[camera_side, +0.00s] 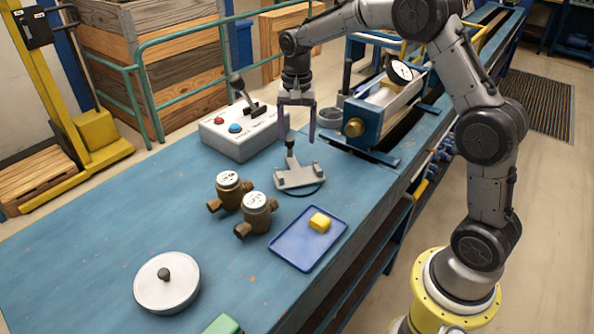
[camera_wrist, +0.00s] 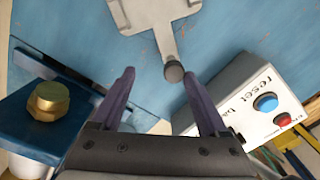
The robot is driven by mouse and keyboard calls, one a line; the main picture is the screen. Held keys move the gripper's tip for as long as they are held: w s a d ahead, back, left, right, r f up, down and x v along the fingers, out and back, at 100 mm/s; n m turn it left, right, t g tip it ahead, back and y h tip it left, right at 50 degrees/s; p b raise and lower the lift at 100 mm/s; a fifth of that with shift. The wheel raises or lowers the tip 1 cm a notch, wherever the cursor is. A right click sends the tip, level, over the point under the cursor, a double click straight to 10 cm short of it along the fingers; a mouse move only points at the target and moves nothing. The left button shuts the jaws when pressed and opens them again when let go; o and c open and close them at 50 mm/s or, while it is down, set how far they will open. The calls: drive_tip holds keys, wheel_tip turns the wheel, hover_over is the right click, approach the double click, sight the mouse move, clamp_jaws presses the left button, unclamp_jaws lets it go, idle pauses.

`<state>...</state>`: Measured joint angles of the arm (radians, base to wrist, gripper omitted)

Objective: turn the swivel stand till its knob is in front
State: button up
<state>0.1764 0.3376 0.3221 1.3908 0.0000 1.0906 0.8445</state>
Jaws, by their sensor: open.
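The swivel stand (camera_side: 300,178) is a grey plate on a dark round base on the blue bench. Its arm points toward the back of the bench in the side view and ends in a dark knob (camera_side: 290,143). In the wrist view the plate (camera_wrist: 148,12) is at the top, and the knob (camera_wrist: 174,72) is at the arm's lower end. My gripper (camera_side: 297,138) is open and empty, pointing down over the knob end. In the wrist view the knob appears between the fingertips (camera_wrist: 161,73), closer to the right one. I cannot tell whether they touch.
A control box (camera_side: 240,135) with a lever and buttons stands left of my gripper, and a blue fixture with a brass knob (camera_side: 354,127) right. Two brass meters (camera_side: 257,212), a blue tray (camera_side: 290,248) with a yellow block, and a round lid (camera_side: 160,290) are nearer.

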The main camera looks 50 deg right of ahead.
drive_tip(key=shift+s+d, duration=0.75)
drive_tip(key=shift+s, duration=0.3)
drive_tip(key=shift+s+d, duration=0.25)
drive_tip(key=shift+s, duration=0.5)
drive_tip(key=shift+s+d, duration=0.15)
drive_tip(key=shift+s, duration=0.4)
drive_tip(key=o, duration=0.4)
drive_tip(key=shift+c, duration=0.2)
drive_tip(key=shift+r, duration=0.1)
